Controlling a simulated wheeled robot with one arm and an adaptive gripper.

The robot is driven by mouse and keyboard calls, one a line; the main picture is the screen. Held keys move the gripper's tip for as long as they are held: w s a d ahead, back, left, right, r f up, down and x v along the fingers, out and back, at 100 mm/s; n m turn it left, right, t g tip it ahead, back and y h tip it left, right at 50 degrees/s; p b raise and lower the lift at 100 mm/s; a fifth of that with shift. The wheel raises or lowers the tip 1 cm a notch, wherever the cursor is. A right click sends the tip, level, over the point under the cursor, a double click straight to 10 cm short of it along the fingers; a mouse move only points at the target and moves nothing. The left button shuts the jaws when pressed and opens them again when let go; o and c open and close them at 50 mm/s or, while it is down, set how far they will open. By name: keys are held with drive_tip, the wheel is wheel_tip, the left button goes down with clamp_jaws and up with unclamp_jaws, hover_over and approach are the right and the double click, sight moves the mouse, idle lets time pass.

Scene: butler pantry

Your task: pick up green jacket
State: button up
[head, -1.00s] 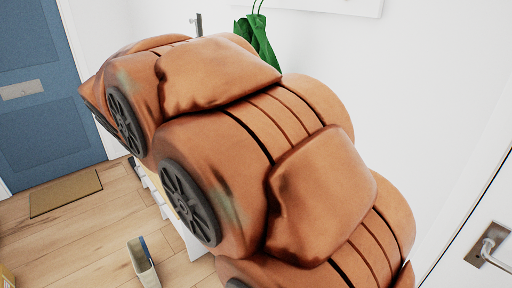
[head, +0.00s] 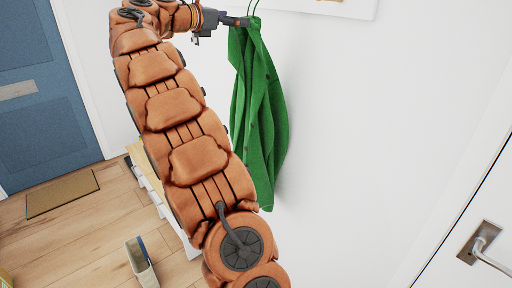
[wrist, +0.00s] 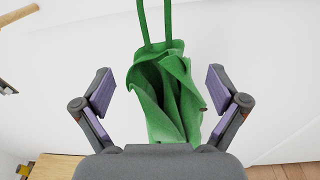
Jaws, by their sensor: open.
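The green jacket (head: 262,110) hangs by a thin loop against the white wall, to the right of my arm in the head view. In the wrist view the jacket (wrist: 165,92) hangs between my two spread fingers, with its green straps running up out of the picture. My gripper (wrist: 161,95) is open, one finger on each side of the jacket, with gaps showing at both sides. In the head view my gripper (head: 236,21) is at the jacket's upper part. What the jacket hangs from is out of view.
A white door with a metal handle (head: 484,246) is at the right. A blue door (head: 45,95) and a brown doormat (head: 62,193) are at the left. A narrow bin (head: 141,262) stands on the wood floor. A low wooden-topped unit (head: 148,172) is partly behind my arm.

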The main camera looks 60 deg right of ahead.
sight(247, 6)
drive_tip(key=d+r, duration=0.1)
drive_tip(key=d+r+g+h, duration=0.1)
drive_tip(key=r, duration=0.1)
drive_tip(key=shift+s+n, duration=0.15)
drive_tip(key=shift+n, duration=0.15)
drive_tip(key=shift+g, duration=0.3)
drive_tip(key=shift+r+p+x, duration=0.15)
drive_tip(key=shift+p+x, duration=0.15)
drive_tip(key=shift+x, duration=0.8)
drive_tip(key=shift+r+p+x, duration=0.2)
drive_tip(key=shift+p+x, duration=0.15)
drive_tip(key=shift+x, duration=0.8)
drive_tip(key=shift+r+p+x, duration=0.15)
drive_tip(key=shift+p+x, duration=0.15)
drive_tip(key=shift+x, duration=0.8)
drive_tip(key=shift+d, duration=0.55)
clamp_jaws()
